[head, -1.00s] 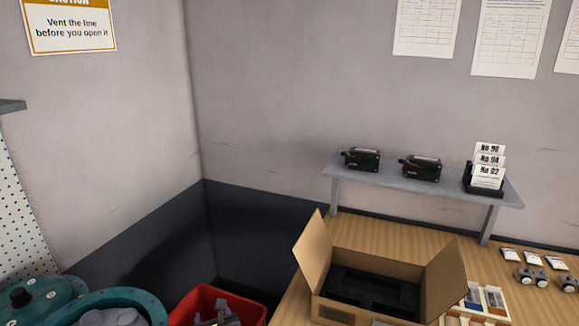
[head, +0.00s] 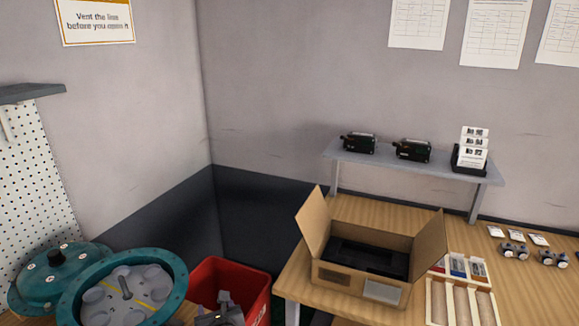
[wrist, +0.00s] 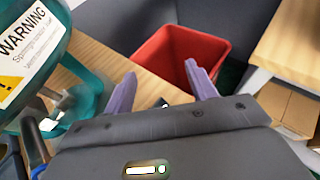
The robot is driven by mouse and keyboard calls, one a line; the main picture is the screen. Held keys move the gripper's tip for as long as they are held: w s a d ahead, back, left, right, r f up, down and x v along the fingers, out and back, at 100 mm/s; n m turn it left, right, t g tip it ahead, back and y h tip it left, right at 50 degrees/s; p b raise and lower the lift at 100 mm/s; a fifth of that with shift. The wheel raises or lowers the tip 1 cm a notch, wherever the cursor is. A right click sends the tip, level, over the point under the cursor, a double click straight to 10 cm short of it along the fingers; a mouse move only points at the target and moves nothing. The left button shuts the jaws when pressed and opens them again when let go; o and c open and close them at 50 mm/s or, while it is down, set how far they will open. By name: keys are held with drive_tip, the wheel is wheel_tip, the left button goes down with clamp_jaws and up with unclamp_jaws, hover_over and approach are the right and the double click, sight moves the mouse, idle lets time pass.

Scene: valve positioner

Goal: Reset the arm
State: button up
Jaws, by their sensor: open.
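My gripper (wrist: 163,83) shows in the wrist view with its two purple fingers spread apart and nothing between them. The fingers point toward a red bin (wrist: 170,45), over the wooden surface (wrist: 105,65) in front of it. In the head view, a grey shape (head: 222,313) in front of the red bin (head: 240,275) looks like part of my gripper; most of the arm is out of frame.
A teal round housing (head: 180,275) with grey inner parts stands open at lower left, beside its teal cover (head: 50,270). An open cardboard box (head: 345,285) holding black foam and a divided wooden tray (head: 437,300) sit on the bench. A shelf (head: 400,170) holds two black devices.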

drive_tip(key=shift+s+d, duration=0.15)
drive_tip(key=shift+d, duration=0.05)
drive_tip(key=s+d+f+m+g+h+b, duration=0.1)
drive_tip(key=d+f+m+g+h+b, duration=0.1)
drive_tip(key=d+m, duration=0.8)
drive_tip(key=s+d+f+m+g+h+b, duration=0.1)
drive_tip(key=d+f+m+g+h+b, duration=0.15)
drive_tip(key=d+m, duration=0.75)
drive_tip(key=s+d+r+m+g+b, duration=0.3)
drive_tip(key=s+d+m+g+b, duration=0.3)
drive_tip(key=s+d+m, duration=1.2)
drive_tip(key=w+a+r+m+p, duration=0.1)
drive_tip(key=a+r+p, duration=0.1)
drive_tip(key=r+p, duration=0.6)
drive_tip(key=w+a+r+m+p, duration=0.1)
drive_tip(key=a+r+p, duration=0.1)
drive_tip(key=r+p, duration=0.5)
drive_tip(key=shift+r+p, duration=0.4)
drive_tip(key=shift+p, duration=0.4)
drive_tip(key=shift+t+h, duration=0.25)
